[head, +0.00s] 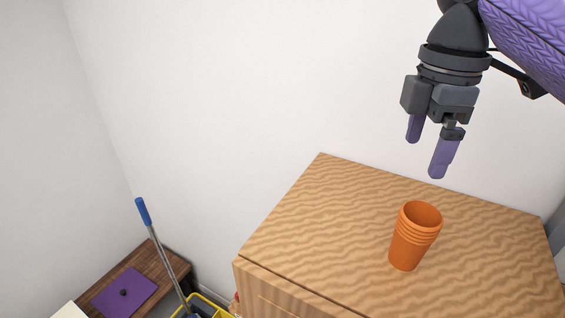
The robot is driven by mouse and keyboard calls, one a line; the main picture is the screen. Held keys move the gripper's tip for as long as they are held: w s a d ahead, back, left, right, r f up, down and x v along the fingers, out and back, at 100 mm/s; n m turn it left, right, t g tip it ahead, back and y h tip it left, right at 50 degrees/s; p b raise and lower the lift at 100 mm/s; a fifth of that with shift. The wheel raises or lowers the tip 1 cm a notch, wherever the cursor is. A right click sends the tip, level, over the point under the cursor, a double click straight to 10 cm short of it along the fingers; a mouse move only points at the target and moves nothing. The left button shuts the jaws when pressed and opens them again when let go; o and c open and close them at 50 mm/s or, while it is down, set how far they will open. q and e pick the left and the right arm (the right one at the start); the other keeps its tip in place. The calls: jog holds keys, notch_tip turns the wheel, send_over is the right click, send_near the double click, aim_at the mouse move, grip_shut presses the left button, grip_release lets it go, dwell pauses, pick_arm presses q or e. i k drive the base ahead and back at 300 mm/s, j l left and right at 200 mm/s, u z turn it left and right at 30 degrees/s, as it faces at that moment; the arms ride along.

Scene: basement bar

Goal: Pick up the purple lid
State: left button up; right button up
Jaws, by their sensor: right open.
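My right gripper (426,158) is at the upper right, pointing down, open and empty. It is in the air above the light wooden cabinet, far to the right of the lid. My left gripper is not in view.
A stack of orange cups (408,247) stands on the light wooden cabinet (330,215), below my right gripper. A mop with a blue-tipped handle (157,243) leans from a yellow bucket (213,305) between the low table and the cabinet. White walls stand behind.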

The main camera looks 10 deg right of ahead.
aim_at(126, 294)
jog(key=u, duration=1.35)
